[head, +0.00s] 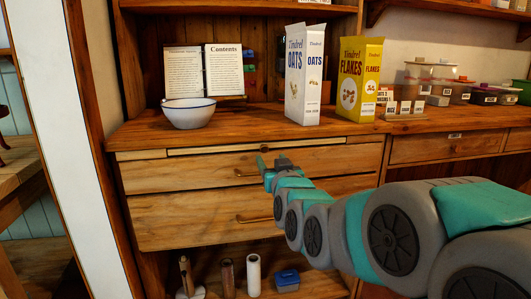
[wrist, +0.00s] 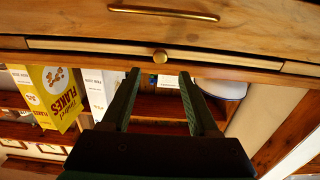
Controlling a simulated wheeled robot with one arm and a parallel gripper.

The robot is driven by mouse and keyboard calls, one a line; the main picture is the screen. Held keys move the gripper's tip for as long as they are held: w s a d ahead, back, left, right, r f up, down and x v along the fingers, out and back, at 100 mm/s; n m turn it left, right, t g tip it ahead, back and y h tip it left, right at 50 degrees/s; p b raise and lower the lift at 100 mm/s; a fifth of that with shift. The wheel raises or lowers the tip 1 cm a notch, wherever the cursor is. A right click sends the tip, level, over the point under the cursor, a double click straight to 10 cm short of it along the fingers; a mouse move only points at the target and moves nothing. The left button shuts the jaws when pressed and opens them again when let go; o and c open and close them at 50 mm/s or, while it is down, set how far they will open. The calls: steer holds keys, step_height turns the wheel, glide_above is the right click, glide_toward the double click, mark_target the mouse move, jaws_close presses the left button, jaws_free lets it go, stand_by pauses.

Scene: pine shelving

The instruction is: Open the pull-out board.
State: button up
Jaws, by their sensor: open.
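The pull-out board (head: 215,149) is a thin pale strip just under the countertop, above the drawers, and looks flush with the front. In the wrist view the board (wrist: 90,48) runs across the upper part, with a small round brass knob (wrist: 160,56) at its middle. My gripper (wrist: 159,76) is open and empty. Its fingertips point at the board, one on each side of the knob's line, and the knob appears just beyond them. In the head view my gripper (head: 268,164) is in front of the cabinet, just below the board, and partly covers the upper drawer.
Two drawers with bar handles lie below the board; the upper drawer (head: 160,175) is shut. On the countertop stand a white bowl (head: 188,112), an open book (head: 203,70), an oats box (head: 303,75) and a flakes box (head: 358,80).

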mark_target(265, 149)
steer(key=shift+p+x, duration=0.55)
steer(key=shift+x, duration=3.4)
jaws_close()
